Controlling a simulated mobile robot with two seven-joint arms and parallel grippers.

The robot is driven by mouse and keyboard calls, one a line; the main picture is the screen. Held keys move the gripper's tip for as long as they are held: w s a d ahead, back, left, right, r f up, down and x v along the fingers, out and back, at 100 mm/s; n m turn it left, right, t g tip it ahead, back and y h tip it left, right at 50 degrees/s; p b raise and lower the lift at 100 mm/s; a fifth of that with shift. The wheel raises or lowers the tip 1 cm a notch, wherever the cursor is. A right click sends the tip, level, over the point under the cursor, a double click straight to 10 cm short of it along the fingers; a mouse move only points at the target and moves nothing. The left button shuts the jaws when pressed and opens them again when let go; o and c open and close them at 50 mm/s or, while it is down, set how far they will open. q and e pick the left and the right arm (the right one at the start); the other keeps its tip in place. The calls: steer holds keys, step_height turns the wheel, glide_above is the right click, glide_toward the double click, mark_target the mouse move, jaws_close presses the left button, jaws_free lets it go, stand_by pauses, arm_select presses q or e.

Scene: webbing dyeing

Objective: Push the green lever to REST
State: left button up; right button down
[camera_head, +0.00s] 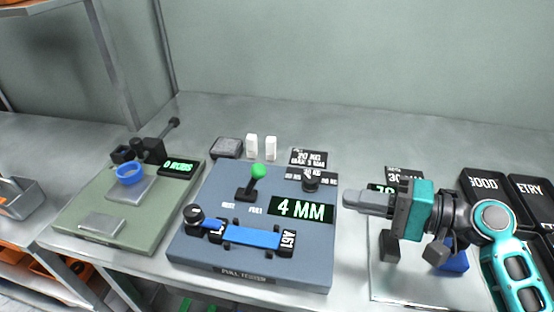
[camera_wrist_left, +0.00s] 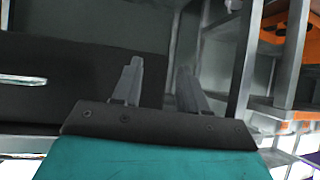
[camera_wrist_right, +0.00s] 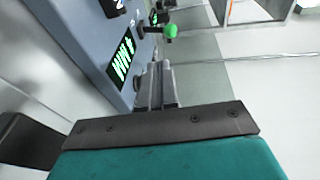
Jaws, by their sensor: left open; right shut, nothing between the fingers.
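The green lever (camera_head: 258,171) has a green ball knob on a dark stem and stands on the blue-grey pull tester (camera_head: 190,250). In the head view the lettering below it reads REST on the left and PULL on the right, and the stem slants up to the right. The lever also shows in the right wrist view (camera_wrist_right: 170,31). My right gripper (camera_head: 347,198) is shut and empty, right of the tester's display and apart from the lever, pointing left. My left gripper (camera_wrist_left: 158,85) is open and empty in the left wrist view; it is outside the head view.
The display (camera_head: 301,209) reads 4 MM. A blue strap (camera_head: 252,235) lies clamped across the tester's front. A black knob (camera_head: 310,184) stands between lever and right gripper. Two white blocks (camera_head: 252,145) stand behind. A green station (camera_head: 75,225) is left, black trays (camera_head: 484,183) right.

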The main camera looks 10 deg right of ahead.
steer(key=p, duration=0.2)
glide_toward(252, 181)
steer(key=w+a, duration=0.2)
steer(key=a, duration=0.1)
steer(key=shift+w+r, duration=0.4)
arm_select(q)
steer(key=shift+s+r, duration=0.1)
steer(key=shift+r, duration=0.6)
steer(key=shift+s, duration=0.15)
